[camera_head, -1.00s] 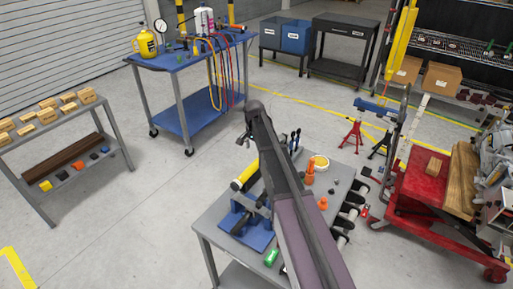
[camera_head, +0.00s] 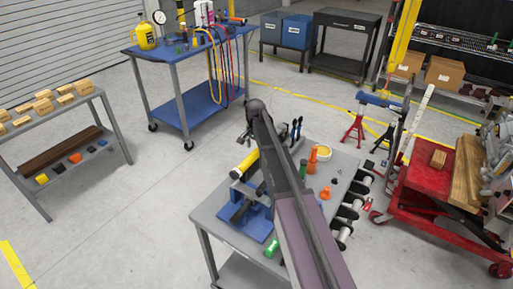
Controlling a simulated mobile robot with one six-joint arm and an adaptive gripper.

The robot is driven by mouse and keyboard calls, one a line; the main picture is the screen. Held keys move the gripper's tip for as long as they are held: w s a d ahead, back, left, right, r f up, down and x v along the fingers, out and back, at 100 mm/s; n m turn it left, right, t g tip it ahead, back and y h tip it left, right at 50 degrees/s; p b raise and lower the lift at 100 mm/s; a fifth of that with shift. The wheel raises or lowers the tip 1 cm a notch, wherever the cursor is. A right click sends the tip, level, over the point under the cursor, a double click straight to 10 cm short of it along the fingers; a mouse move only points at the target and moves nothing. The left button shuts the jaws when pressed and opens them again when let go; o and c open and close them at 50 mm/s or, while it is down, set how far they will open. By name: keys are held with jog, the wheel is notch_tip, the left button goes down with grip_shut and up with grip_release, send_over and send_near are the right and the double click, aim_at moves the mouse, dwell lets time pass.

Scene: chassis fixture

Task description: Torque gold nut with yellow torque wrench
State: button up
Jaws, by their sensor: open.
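A yellow cylinder (camera_head: 245,163) lies across a blue fixture (camera_head: 258,226) on the grey workbench (camera_head: 207,214) in front of me; I cannot tell whether it is the yellow torque wrench. I cannot make out a gold nut; my arm covers part of the bench. My arm rises from the bottom of the picture across the bench. My gripper (camera_head: 243,137) is small and dark at its far end, above and beyond the yellow cylinder. It is open, and I see nothing held in it.
The bench also bears orange pieces (camera_head: 312,161), a yellow tub (camera_head: 323,153), a green cylinder (camera_head: 272,247) and dark-handled tools (camera_head: 296,130). A blue cart (camera_head: 190,112) stands behind left, a shelf of wooden blocks (camera_head: 118,132) left, a red cart (camera_head: 415,180) right. Floor left of the bench is clear.

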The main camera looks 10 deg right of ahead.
aim_at(255, 151)
jog(key=shift+f+b, duration=1.7)
jog(key=shift+f, duration=0.35)
grip_shut()
jog(key=shift+r, duration=0.15)
jog(key=shift+r+p, duration=3.35)
jog(key=shift+p, duration=0.2)
notch_tip(255, 151, up, 8)
jog(key=p, duration=0.8)
